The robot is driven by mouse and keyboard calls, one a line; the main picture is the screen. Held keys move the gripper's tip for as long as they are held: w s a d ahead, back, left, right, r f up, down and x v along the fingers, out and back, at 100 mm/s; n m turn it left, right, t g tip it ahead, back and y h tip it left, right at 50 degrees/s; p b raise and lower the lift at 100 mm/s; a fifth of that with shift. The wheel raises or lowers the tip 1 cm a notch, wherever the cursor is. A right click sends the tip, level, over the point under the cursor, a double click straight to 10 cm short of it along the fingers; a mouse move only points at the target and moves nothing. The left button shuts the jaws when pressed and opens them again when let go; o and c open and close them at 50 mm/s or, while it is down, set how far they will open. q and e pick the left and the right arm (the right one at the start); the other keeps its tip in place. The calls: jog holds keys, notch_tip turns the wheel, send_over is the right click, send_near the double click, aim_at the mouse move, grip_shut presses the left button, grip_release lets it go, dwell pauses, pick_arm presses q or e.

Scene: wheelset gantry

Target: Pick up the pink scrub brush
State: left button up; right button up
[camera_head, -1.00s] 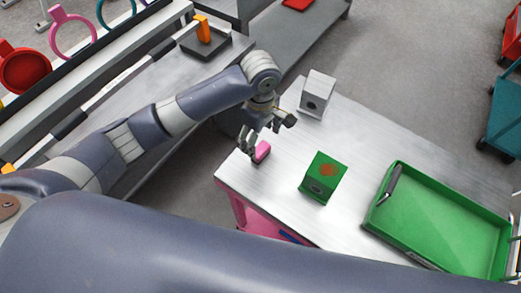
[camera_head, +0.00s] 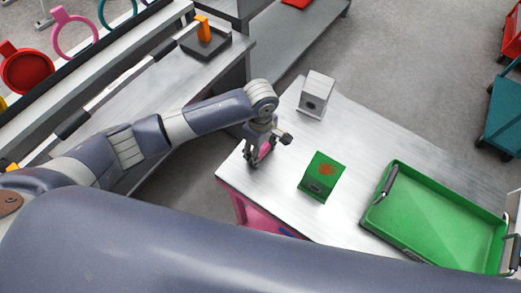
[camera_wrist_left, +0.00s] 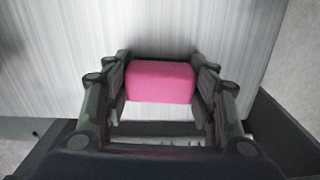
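The pink scrub brush (camera_head: 264,149) is near the left corner of the metal table, partly hidden by my left gripper. In the left wrist view the pink brush (camera_wrist_left: 160,82) lies between the two fingers, with little or no gap visible at its sides. My left gripper (camera_head: 260,160) points down over the brush, its fingers apart on either side of it; it also shows in the left wrist view (camera_wrist_left: 160,75). I see no sign of the brush being lifted. My right gripper does not show clearly in any view.
A green box (camera_head: 323,177) with an orange mark stands right of the brush. A grey-white box (camera_head: 316,95) stands farther back. A green tray (camera_head: 430,222) fills the table's right part. A pink bin (camera_head: 258,221) sits below the front edge.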

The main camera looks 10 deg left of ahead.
pick_arm(q)
jog(key=shift+r, duration=0.1)
jog(key=shift+c, duration=0.2)
jog(key=shift+r+b, duration=0.35)
jog(key=shift+r, duration=0.25)
jog(key=shift+s+r+b, duration=0.2)
jog(key=shift+s+r, duration=0.05)
jog(key=shift+r, duration=0.25)
jog(key=shift+s+r+b, duration=0.2)
jog(key=shift+s+r, duration=0.05)
jog(key=shift+r, duration=0.25)
jog(key=s+a+r+b, duration=0.1)
jog(key=s+a+b, duration=0.1)
jog(key=s, duration=1.3)
jog(key=shift+r, duration=0.3)
jog(key=shift+o, duration=0.6)
jog(key=shift+w+a, duration=0.1)
jog(key=shift+w, duration=0.05)
